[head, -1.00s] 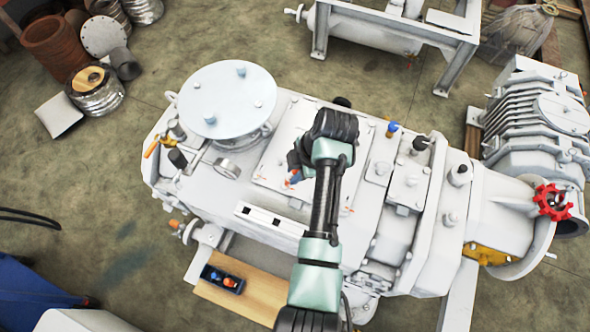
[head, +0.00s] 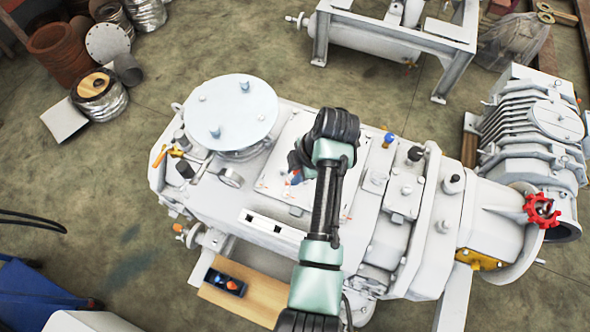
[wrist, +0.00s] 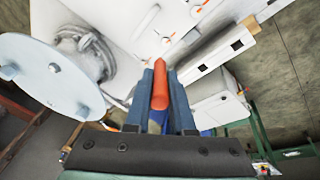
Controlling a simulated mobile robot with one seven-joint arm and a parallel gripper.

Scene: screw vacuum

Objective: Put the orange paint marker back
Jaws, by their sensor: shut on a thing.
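The orange paint marker (wrist: 160,85) is between the two fingers of my gripper (wrist: 160,100) in the wrist view. In the head view my gripper (head: 296,177) is over the flat plate on top of the white vacuum machine (head: 285,205), largely covered by my arm.
A round, raised flange lid (head: 230,110) stands on the machine, left of my gripper. A gauge (head: 231,177), a blue-topped knob (head: 389,139) and black-topped fittings stick up around it. A red handwheel (head: 541,210) is at the far right.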

